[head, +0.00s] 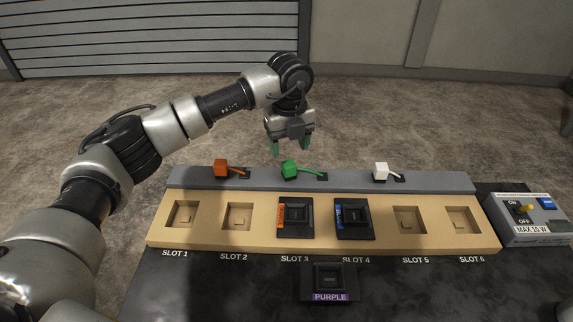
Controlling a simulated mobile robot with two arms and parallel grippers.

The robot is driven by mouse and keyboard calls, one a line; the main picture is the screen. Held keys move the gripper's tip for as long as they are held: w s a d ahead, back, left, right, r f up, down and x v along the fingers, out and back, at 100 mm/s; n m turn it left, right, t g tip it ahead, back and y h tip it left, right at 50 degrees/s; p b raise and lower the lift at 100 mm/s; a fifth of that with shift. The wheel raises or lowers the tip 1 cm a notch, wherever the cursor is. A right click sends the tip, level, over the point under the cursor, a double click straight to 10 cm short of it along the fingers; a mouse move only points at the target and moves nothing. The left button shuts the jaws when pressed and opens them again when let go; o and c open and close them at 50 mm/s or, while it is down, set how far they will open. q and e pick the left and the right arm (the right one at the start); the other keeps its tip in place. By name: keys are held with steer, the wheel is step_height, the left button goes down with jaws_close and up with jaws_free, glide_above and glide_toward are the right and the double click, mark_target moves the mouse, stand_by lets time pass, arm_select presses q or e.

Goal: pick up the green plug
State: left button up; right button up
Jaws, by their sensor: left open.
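The green plug (289,168) is a small cube with a green cable, lying on the grey strip (340,180) along the back of the console. My left gripper (289,148) is open and empty, with its fingers pointing down just above and behind the green plug in the picture. The fingers look greenish and do not appear to touch the plug. Its exact height above the plug is hard to tell. My right gripper is not in view.
An orange plug (221,168) and a white plug (381,171) flank the green one. Dark modules sit in slot 3 (295,217) and slot 4 (354,218). A PURPLE module (329,282) lies in front. A switch box (530,218) stands at right.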

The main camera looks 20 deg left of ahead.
mark_target(290, 165)
arm_select(q)
step_height(290, 165, down, 2)
steer(key=f+p, duration=0.1)
steer(key=f, duration=0.4)
steer(key=shift+w, duration=0.2)
steer(key=shift+f, duration=0.3)
steer(key=shift+c, duration=0.3)
steer(key=c, duration=1)
steer(key=shift+r, duration=0.1)
